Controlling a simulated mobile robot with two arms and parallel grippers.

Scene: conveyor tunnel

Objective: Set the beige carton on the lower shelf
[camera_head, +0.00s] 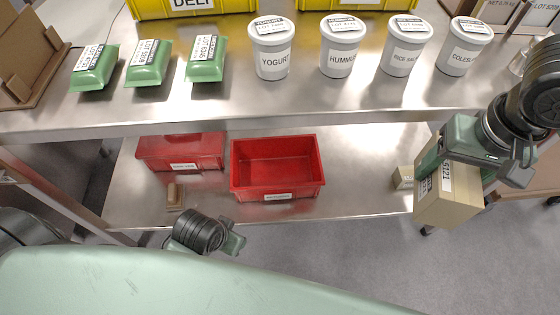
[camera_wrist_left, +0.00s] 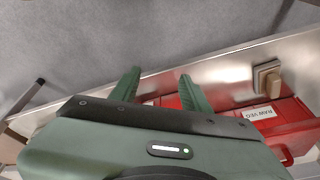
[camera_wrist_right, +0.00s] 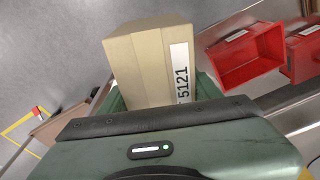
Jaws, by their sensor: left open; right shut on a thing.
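The beige carton (camera_head: 448,196) with a white lot label is held in my right gripper (camera_head: 460,165), at the right front of the table. The carton also fills the middle of the right wrist view (camera_wrist_right: 150,62), between the green fingers. The lower shelf (camera_head: 350,175) is a steel surface under the upper table top; the carton appears in front of its right end, and I cannot tell how high above it. My left gripper (camera_wrist_left: 160,88) is open and empty in the left wrist view, near the shelf's front edge. In the head view its fingers are mostly hidden.
On the lower shelf stand an open red bin (camera_head: 277,193), another red bin (camera_head: 180,150), a small brown block (camera_head: 175,196) and a small beige box (camera_head: 403,177). Shelf between the open bin and small box is clear. White tubs (camera_head: 343,45) and green packs (camera_head: 148,63) stand above.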

